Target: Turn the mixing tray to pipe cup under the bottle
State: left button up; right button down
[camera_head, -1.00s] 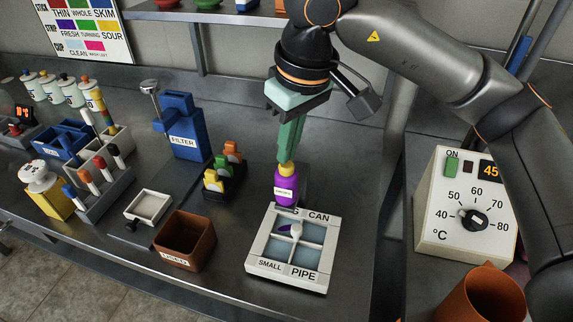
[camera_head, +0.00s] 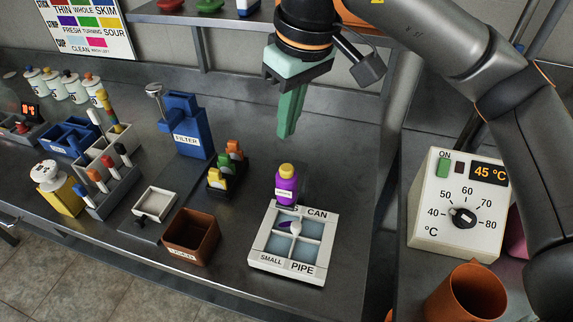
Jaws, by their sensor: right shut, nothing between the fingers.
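The mixing tray (camera_head: 253,254) is a square white frame with four bluish cups around a white centre knob. "SMALL" and "PIPE" read on its near edge, and "CAN" on its far edge. A small purple mark lies by the knob, in the far left cup area. The purple bottle (camera_head: 287,190) with a yellow cap stands upright at the tray's far edge, covering part of the lettering. My right gripper (camera_head: 289,132) has green fingers, shut and empty, pointing down above and behind the bottle, clear of it. My left gripper is not in view.
A brown bin (camera_head: 192,238) and a small white tray (camera_head: 155,204) lie left of the mixing tray. A holder with coloured clips (camera_head: 227,168) and the blue filter (camera_head: 187,128) stand behind. A heater box (camera_head: 460,205) reading 45 °C and an orange cup (camera_head: 466,295) stand right.

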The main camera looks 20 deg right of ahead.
aim_at(297, 245)
jog(key=k, duration=1)
